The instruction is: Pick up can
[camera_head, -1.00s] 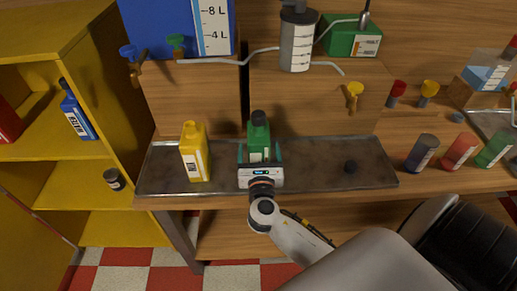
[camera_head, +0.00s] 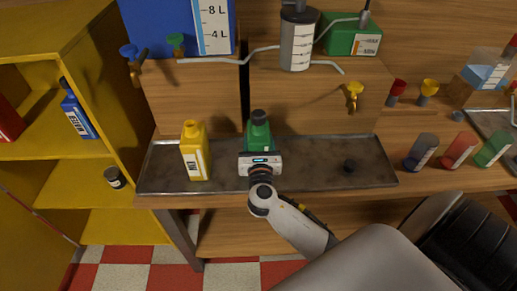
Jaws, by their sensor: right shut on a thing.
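A green can (camera_head: 258,128) with a dark cap stands in the grey metal tray (camera_head: 310,172). My right gripper (camera_head: 260,152) is at the can's near side, shut on it, and hides its lower part. Whether the can's base touches the tray cannot be seen. A yellow can (camera_head: 195,155) with a white label stands in the tray to the left, apart from the gripper. My left gripper is not in view.
A yellow shelf (camera_head: 90,160) with a blue bottle (camera_head: 76,108) is at the left. Taps (camera_head: 354,93) hang above the tray.

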